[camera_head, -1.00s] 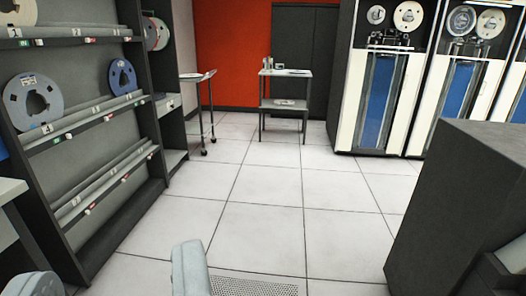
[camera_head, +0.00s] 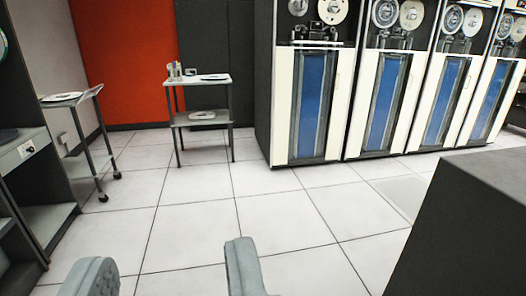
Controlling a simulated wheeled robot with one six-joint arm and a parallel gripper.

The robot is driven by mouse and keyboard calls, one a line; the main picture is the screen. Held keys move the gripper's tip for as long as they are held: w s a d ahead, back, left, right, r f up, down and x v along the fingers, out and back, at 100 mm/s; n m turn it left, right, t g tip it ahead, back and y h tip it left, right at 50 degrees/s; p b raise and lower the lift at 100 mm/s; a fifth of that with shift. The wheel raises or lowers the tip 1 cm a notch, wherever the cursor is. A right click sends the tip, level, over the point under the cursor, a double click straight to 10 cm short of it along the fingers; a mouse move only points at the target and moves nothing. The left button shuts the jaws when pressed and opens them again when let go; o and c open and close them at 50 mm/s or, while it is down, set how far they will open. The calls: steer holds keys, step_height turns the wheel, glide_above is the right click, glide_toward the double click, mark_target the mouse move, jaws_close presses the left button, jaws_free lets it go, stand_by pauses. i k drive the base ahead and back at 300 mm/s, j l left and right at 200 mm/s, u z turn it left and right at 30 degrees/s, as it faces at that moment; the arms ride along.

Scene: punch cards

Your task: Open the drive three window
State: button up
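A row of several tape drives stands along the back right, each with reels at the top and a blue panel between white strips below. The nearest drive (camera_head: 311,100) is at the left end of the row; the second (camera_head: 382,100), third (camera_head: 441,100) and another (camera_head: 489,100) follow to the right. No number labels are readable, so I cannot tell which is drive three or whether its window is shut. My gripper (camera_head: 167,262) is at the bottom left of the picture, its two grey fingers apart with bare floor between them. It is far from the drives and touches nothing.
A small two-shelf table (camera_head: 202,102) and a wheeled cart (camera_head: 85,125) stand at the back left. A shelf unit (camera_head: 35,175) is at the left edge. A dark block (camera_head: 465,225) fills the lower right. The tiled floor between is clear.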

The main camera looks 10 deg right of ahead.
mark_target(458, 1)
steer(key=i, duration=1.65)
steer(key=i+z, duration=0.3)
steer(key=i, duration=0.25)
steer(key=i+z, duration=0.3)
steer(key=i, duration=0.25)
steer(key=i+j+z, duration=0.3)
steer(key=i, duration=0.25)
steer(key=i+l+z, duration=0.25)
steer(key=z, duration=0.2)
steer(key=i+z, duration=1.15)
steer(key=z, duration=0.15)
steer(key=i+j+z, duration=0.1)
steer(key=i+z, duration=0.25)
steer(key=i, duration=4.55)
steer(key=i+z, duration=0.15)
steer(key=i, duration=0.7)
steer(key=i+j+z, duration=0.15)
steer(key=i, duration=0.65)
steer(key=i+l+z, duration=0.15)
steer(key=i+z, duration=0.15)
steer(key=z, duration=0.15)
steer(key=i+z, duration=0.65)
steer(key=z, duration=0.2)
steer(key=i+j+z, duration=0.25)
steer(key=z, duration=0.2)
